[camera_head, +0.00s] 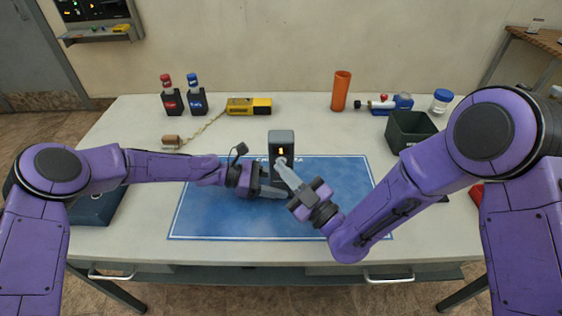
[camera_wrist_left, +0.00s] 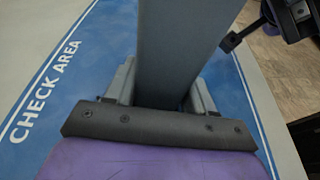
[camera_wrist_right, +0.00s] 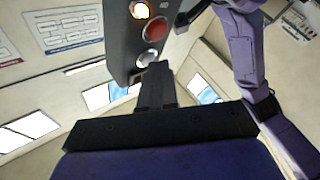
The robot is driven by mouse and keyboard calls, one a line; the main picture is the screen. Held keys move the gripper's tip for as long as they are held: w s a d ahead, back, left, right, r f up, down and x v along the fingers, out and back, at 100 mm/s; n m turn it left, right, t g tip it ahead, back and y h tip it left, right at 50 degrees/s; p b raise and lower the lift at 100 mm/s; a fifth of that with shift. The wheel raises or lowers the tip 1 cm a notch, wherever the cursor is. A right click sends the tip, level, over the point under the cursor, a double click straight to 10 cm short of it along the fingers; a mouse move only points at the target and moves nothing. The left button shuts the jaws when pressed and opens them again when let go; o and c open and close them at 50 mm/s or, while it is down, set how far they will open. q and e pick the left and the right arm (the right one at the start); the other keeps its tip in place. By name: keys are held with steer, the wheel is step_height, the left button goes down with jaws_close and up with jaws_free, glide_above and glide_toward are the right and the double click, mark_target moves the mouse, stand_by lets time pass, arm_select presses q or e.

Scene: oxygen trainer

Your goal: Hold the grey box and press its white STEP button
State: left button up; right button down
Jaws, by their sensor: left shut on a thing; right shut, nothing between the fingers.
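The grey box (camera_head: 281,138) stands upright at the back middle of the blue mat, its lit amber display facing me. My left gripper (camera_head: 278,190) is shut on its lower part; in the left wrist view the grey box (camera_wrist_left: 185,45) rises between the two fingers. My right gripper (camera_head: 281,165) is shut and empty, its tips at the front of the box. In the right wrist view the box shows an amber light, a red button (camera_wrist_right: 155,29) and the white button (camera_wrist_right: 147,57) below it. The right fingertips (camera_wrist_right: 156,70) overlap the white button's lower edge; contact cannot be told.
The blue mat (camera_head: 200,215) lies mid-table. A dark blue item (camera_head: 95,207) lies at left.

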steer(key=shift+s, duration=0.75)
steer(key=s, duration=0.5)
stand_by(0.5)
arm_select(q)
steer(key=o, duration=0.9)
steer(key=shift+c, duration=0.2)
